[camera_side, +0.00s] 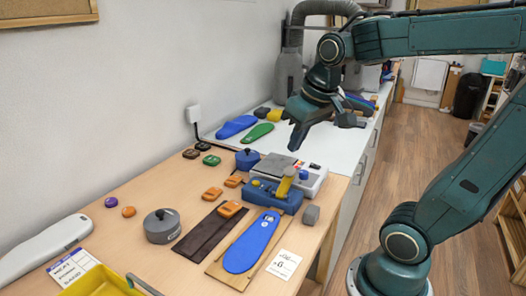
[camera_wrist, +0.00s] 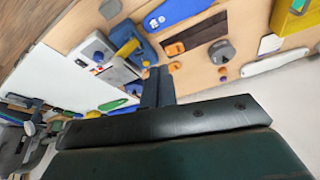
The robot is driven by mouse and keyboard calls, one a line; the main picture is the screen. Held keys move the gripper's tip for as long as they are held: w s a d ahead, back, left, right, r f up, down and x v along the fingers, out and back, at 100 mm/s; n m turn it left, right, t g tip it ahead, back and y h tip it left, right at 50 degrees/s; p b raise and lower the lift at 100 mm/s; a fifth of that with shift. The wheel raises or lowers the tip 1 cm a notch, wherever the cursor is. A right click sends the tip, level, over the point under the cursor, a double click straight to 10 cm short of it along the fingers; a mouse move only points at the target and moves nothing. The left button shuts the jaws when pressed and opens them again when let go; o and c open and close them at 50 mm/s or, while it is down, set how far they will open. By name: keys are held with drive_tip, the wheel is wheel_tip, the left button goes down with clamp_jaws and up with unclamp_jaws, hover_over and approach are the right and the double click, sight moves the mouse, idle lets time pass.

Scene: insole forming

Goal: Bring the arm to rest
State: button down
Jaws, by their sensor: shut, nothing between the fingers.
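My gripper (camera_side: 296,136) hangs in the air above the workbench in the side view, pointing down and a little left. In the wrist view my gripper's fingers (camera_wrist: 158,87) are together, with nothing between them. It is apart from everything on the bench. Beneath and near it is the blue device with a yellow lever (camera_side: 275,193), next to a grey-white box (camera_side: 312,182). A blue insole (camera_side: 252,242) lies on a brown board at the bench front; it also shows in the wrist view (camera_wrist: 178,12).
A round grey pot (camera_side: 162,226), a dark strip (camera_side: 206,234) and several orange blocks lie on the wooden bench (camera_side: 110,246). A yellow tray (camera_side: 98,283) is at the front left. Blue and green insoles (camera_side: 257,133) lie on the white bench behind. The aisle floor (camera_side: 390,150) is clear.

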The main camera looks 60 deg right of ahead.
drive_tip(key=s+a+f+n+t+y, duration=0.1)
drive_tip(key=s+a+n, duration=0.2)
drive_tip(key=s+a, duration=0.3)
drive_tip(key=shift+s+f+t, duration=0.25)
drive_tip(key=shift+s+t, duration=0.05)
drive_tip(key=shift+s, duration=0.3)
